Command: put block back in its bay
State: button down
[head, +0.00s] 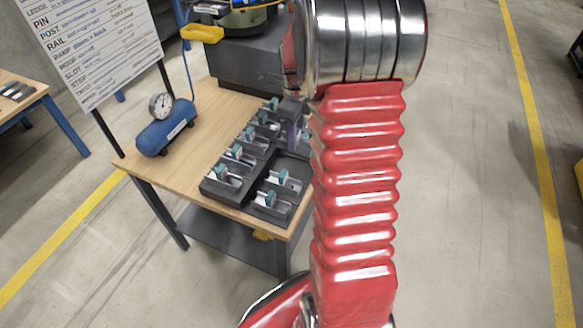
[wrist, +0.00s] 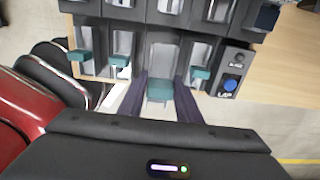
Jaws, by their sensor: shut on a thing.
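The dark rack of bays (head: 262,160) stands on the wooden bench, with teal-and-metal pieces in several bays. In the wrist view, my gripper (wrist: 160,101) has its two dark purple fingers on either side of a teal block (wrist: 160,88); it is shut on this block. The block is lined up with a pale grey channel of the rack (wrist: 229,83). I cannot tell whether it sits in a bay or just in front of it. In the head view, my red arm hides most of the gripper and the block.
Teal-fronted neighbours stand close on the left (wrist: 87,64) and right (wrist: 201,73) of the fingers. A small panel with a blue button (wrist: 230,85) is at the right. A blue tank with a gauge (head: 166,130) stands on the bench (head: 180,175); bare wood lies between it and the rack.

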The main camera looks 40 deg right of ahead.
notch_tip(320, 180, down, 6)
dwell(0.5)
jog(key=shift+f, duration=1.85)
jog(key=shift+f, duration=0.1)
jog(key=c, duration=1.3)
grip_release()
notch_tip(320, 180, up, 12)
jog(key=shift+r, duration=0.1)
